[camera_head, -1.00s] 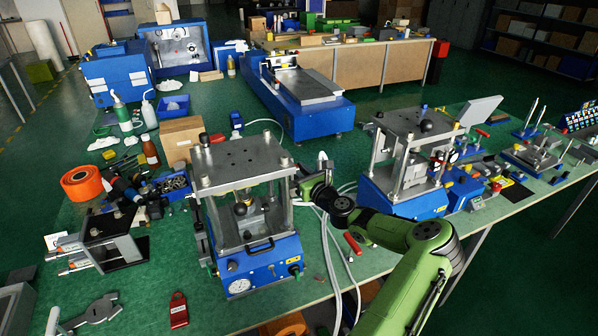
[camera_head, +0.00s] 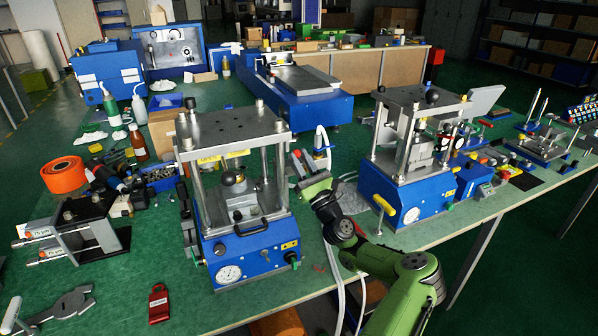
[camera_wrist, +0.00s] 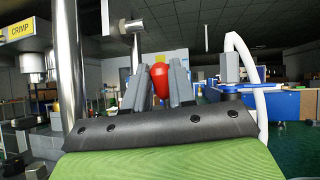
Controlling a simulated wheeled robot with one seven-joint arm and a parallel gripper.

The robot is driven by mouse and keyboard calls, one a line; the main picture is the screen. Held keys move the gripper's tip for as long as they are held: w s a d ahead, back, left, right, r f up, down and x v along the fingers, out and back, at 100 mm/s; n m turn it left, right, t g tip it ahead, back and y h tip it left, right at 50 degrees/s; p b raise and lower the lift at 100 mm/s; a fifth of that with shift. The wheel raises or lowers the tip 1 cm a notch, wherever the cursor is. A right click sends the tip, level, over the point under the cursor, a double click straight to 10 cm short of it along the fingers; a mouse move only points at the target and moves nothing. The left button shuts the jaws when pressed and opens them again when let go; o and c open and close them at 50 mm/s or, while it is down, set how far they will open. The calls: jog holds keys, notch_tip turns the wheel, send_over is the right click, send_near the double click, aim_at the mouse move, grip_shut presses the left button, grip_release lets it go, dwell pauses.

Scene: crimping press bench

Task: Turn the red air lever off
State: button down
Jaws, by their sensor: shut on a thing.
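The red lever (camera_wrist: 159,78) shows between the two grey fingers of my gripper (camera_wrist: 160,88) in the wrist view. My gripper is shut on it. Its lower part is hidden by the fingers and the dark palm edge. In the head view, my gripper (camera_head: 300,162) is just right of the near blue press (camera_head: 243,250), with a bit of the lever's red (camera_head: 297,155) at its tip. I cannot tell the lever's exact angle or how it joins the valve.
A fitting with a white hose (camera_head: 321,142) stands close to the right of my gripper. A second press (camera_head: 405,205) is farther right. A metal post (camera_wrist: 68,65) of the near press rises close on the left in the wrist view. A red padlock (camera_head: 158,303) lies in front.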

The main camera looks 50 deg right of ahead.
jog(key=shift+s+a+f+n+t+b, duration=0.1)
jog(key=shift+s+f+n+t+b, duration=0.1)
jog(key=shift+f+t+b, duration=0.45)
jog(key=shift+s+a+f+n+t+b, duration=0.1)
jog(key=shift+f+n+t+b, duration=0.2)
jog(key=shift+b, duration=0.65)
jog(key=shift+r, duration=0.2)
jog(key=c, duration=0.9)
grip_release()
jog(key=shift+r, duration=0.1)
jog(key=shift+c, duration=0.2)
jog(key=v, duration=1.5)
jog(key=shift+f+y+p, duration=0.3)
jog(key=shift+f+p, duration=0.1)
jog(key=shift+f, duration=0.1)
jog(key=shift+s+d+t, duration=0.1)
jog(key=shift+s+t, duration=0.05)
jog(key=shift+t, duration=0.1)
jog(key=shift+c, duration=0.4)
